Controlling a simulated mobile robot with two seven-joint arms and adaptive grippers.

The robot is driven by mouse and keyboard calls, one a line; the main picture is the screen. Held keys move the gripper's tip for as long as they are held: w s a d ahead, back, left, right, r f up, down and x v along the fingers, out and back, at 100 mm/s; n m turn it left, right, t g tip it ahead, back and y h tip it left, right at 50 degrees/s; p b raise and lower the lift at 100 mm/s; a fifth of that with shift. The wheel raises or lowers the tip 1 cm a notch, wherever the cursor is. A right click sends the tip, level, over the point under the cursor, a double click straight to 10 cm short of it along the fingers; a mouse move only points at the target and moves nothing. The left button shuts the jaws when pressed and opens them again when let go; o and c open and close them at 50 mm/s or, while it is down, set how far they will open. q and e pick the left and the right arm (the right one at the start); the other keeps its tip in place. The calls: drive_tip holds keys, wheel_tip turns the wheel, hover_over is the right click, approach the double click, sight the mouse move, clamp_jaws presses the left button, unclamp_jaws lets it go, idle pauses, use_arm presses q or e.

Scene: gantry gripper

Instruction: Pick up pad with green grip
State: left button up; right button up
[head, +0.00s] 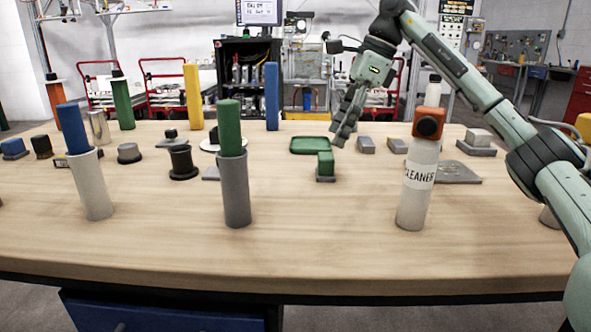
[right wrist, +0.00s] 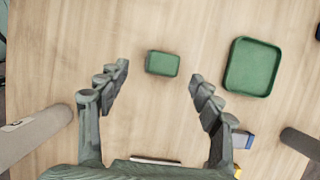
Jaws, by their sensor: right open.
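The pad with the green grip (head: 325,167) stands on the table right of centre, a green block on a thin grey base. In the right wrist view the green grip (right wrist: 162,63) is ahead, roughly between the two fingertips, and its base hardly shows. My right gripper (head: 341,132) hangs above and slightly behind the pad in the head view. It also shows in the right wrist view (right wrist: 159,75), with its fingers wide apart and nothing between them. My left gripper is not in view.
A green tray (head: 310,151) lies just behind the pad. A cleaner bottle (head: 416,190) stands to the right, and a grey cup (head: 236,195) with a green cylinder stands to the left. Small grey blocks (head: 366,145) lie behind right. The tabletop in front of the pad is clear.

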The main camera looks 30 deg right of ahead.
sight(327, 156)
drive_tip(key=shift+a+f, duration=0.15)
drive_tip(key=shift+f, duration=0.8)
drive_tip(key=x, duration=0.5)
drive_tip(key=shift+w+b, duration=0.3)
drive_tip(key=shift+w, duration=0.05)
drive_tip(key=shift+w+f, duration=0.1)
drive_tip(key=shift+f, duration=0.05)
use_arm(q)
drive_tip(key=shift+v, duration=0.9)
use_arm(e)
drive_tip(key=c, duration=1.3)
